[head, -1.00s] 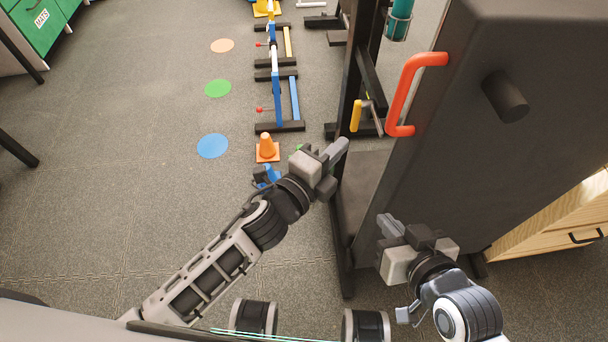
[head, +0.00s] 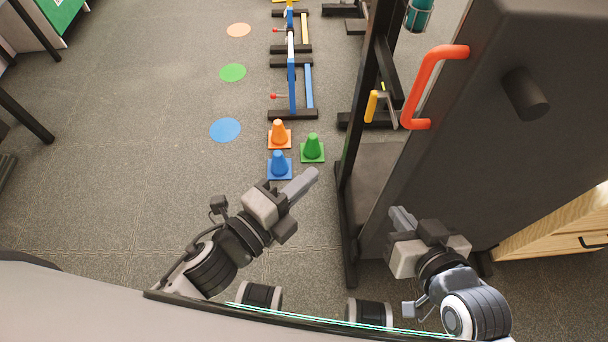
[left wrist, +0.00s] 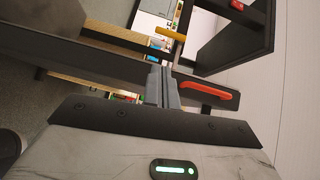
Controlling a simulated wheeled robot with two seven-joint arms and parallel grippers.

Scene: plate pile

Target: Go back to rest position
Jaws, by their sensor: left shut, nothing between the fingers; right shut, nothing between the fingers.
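My left gripper (head: 303,184) is shut and empty, low in the middle of the head view, above the floor and just left of the dark rack. Its shut fingers (left wrist: 163,86) also show in the left wrist view. My right gripper (head: 401,217) is shut and empty, in front of the large dark panel at the right. Neither gripper visibly holds or touches a thing.
The dark rack (head: 352,230) and dark panel (head: 470,150) with a red handle (head: 416,90) stand close on the right. Orange (head: 279,133), green (head: 312,147) and blue (head: 279,163) cones stand on the floor ahead. A wooden drawer unit (head: 545,235) is at the right. The floor at left is mostly open.

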